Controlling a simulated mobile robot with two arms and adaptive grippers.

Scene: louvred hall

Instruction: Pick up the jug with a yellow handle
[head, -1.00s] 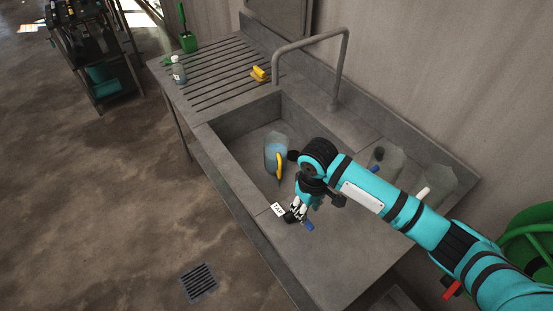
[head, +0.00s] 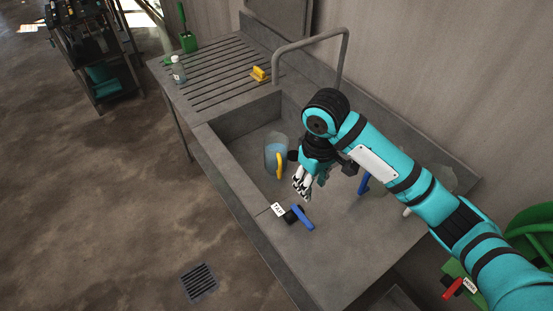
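The jug with a yellow handle (head: 270,157) stands upright in the sink basin. My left gripper is not in view.
A blue-handled tool (head: 300,216) and a white tag (head: 278,209) lie by the basin's right end. Another jug with a blue handle (head: 364,184) is partly behind my arm. The tap (head: 345,70) arches over the sink. A yellow item (head: 259,74) and a bottle (head: 178,70) stand on the drainboard.

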